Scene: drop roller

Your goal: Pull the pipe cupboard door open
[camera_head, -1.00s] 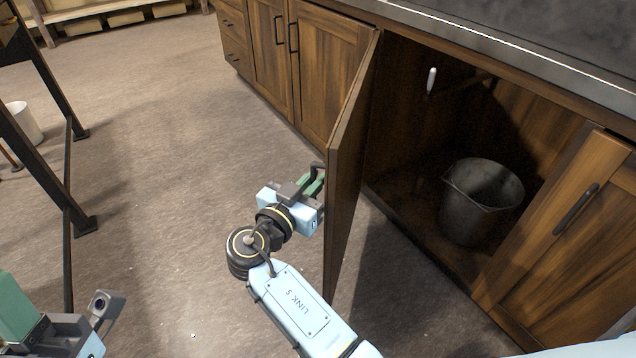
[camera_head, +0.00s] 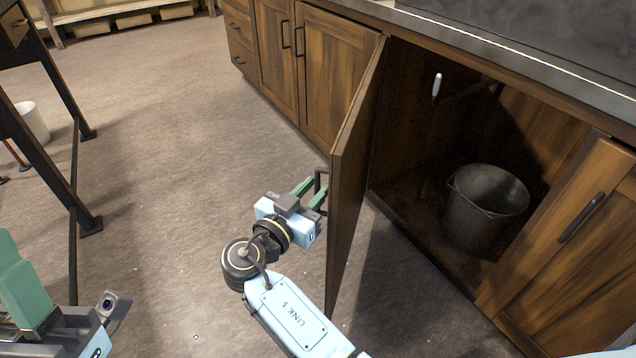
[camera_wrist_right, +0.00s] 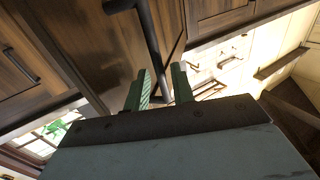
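The pipe cupboard door (camera_head: 352,185) is brown wood and stands swung wide open, its edge towards me in the head view. Its dark bar handle (camera_head: 320,183) is on the door's left-hand face. My right gripper (camera_head: 311,192) is at this handle. In the right wrist view its green fingers (camera_wrist_right: 160,88) are spread apart, with the black handle bar (camera_wrist_right: 150,45) passing between them and a gap showing. The gripper is open and not clamped on the bar. My left gripper (camera_head: 24,290) is partly seen at the lower left, away from the cupboard; its opening is unclear.
Inside the open cupboard are a dark bucket (camera_head: 484,208) and a small white-handled lever (camera_head: 437,85). A closed door (camera_head: 575,250) is to the right, and closed cupboards (camera_head: 335,75) are to the left. A dark-legged table frame (camera_head: 62,190) stands at left. The floor between is clear.

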